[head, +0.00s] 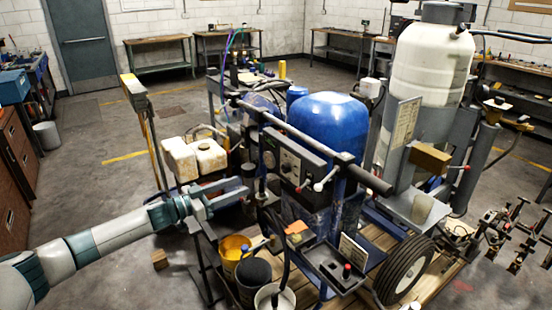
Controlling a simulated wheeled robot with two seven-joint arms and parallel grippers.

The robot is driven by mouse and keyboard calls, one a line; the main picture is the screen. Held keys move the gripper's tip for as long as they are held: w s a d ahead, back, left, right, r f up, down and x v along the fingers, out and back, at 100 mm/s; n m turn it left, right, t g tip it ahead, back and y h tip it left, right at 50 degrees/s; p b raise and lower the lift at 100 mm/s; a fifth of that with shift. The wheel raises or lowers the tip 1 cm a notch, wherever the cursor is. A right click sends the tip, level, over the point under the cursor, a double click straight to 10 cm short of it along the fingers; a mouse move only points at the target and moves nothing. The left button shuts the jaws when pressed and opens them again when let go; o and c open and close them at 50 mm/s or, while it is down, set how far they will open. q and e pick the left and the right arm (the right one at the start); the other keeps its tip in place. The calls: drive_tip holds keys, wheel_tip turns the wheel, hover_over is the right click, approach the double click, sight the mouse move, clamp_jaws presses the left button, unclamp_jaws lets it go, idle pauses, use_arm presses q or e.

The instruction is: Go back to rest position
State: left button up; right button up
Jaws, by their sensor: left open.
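My left arm comes in from the lower left. My left gripper (226,194) is open and empty, with its fingers pointing right toward the front of the line striper. The line striper (332,125) stands in the middle, with a blue tank, a long dark handlebar (310,145) and a control panel (290,165). The gripper is beside the machine's upright parts; I cannot tell whether it touches them. My right gripper is not in view.
Two stained white jugs (210,157) stand just behind my left gripper. A yellow bucket (235,248) and a dark bucket (253,275) are below it. A large white tank (432,70) rises at right. A wheel (404,270) is at lower right. Open floor lies at left.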

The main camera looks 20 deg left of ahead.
use_arm(q)
drive_tip(key=s+a+f+n+g+y+b, duration=0.15)
drive_tip(key=s+f+y, duration=0.35)
drive_tip(key=f, duration=1.6)
drive_tip(key=s+f+n+g+y, duration=0.1)
drive_tip(key=s+f+n+y, duration=0.4)
drive_tip(key=f, duration=1.6)
drive_tip(key=s+d+f+m+g, duration=0.1)
drive_tip(key=s+d+f+g, duration=0.15)
drive_tip(key=s+f, duration=1.05)
drive_tip(key=s+d+f+g, duration=0.25)
drive_tip(key=s+f, duration=0.75)
drive_tip(key=s, duration=0.7)
drive_tip(key=s+d+f+g, duration=0.2)
drive_tip(key=s, duration=0.7)
drive_tip(key=s+d+f+g, duration=0.1)
drive_tip(key=s+d+f, duration=0.2)
drive_tip(key=s, duration=0.7)
drive_tip(key=s+d+f+g+y+b, duration=0.1)
drive_tip(key=s+d+f+g, duration=0.1)
drive_tip(key=s, duration=0.8)
drive_tip(key=shift+d+f+g, duration=0.15)
drive_tip(key=shift+f+g, duration=0.2)
drive_tip(key=shift+f, duration=0.1)
